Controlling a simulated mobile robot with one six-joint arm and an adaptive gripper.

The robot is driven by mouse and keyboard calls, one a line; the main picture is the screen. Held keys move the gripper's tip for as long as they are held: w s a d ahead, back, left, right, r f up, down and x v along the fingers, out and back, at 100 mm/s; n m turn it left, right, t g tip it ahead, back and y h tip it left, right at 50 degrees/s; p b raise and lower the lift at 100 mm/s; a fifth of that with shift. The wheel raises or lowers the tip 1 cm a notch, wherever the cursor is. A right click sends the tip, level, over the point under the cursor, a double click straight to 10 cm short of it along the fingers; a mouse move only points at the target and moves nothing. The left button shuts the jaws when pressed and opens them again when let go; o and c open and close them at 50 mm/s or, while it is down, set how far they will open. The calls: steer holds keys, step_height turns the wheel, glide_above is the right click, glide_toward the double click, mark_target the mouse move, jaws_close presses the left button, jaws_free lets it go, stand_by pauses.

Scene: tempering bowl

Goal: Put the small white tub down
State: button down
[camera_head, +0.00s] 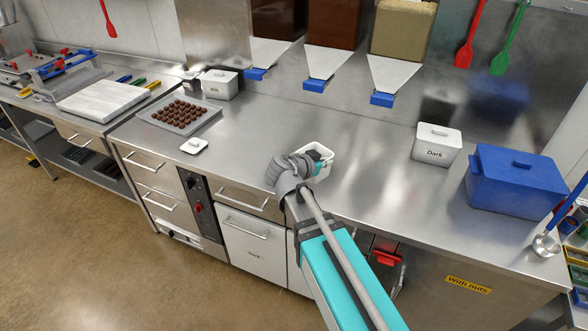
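The small white tub (327,172) is in the middle of the head view, over the steel counter near its front edge. It looks open at the top. My gripper (320,163) is at the tub, and its end with a teal part overlaps the tub's left side and opening. The wrist hides part of the tub. The fingertips are too small and covered to tell whether they are shut on its wall. I cannot tell whether the tub touches the counter.
The steel counter (255,135) is clear around the tub. A white lid (194,145) and a tray of chocolates (160,119) lie left. A white "Dark" tub (436,145) and a blue box (515,180) stand right. Chutes with blue ends (318,85) hang behind.

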mark_target(316, 147)
steer(key=shift+w+d, duration=0.1)
steer(key=shift+w, duration=0.1)
steer(key=shift+w+a, duration=0.1)
steer(key=shift+a, duration=0.15)
steer(key=w+a+n+t+y, duration=0.2)
steer(key=w+n+y, duration=0.1)
steer(key=shift+w, duration=0.15)
steer(key=shift+w+a+r+n+t+y, duration=0.2)
steer(key=shift+w+a+n+t+y, duration=0.5)
steer(key=shift+n+y, duration=0.25)
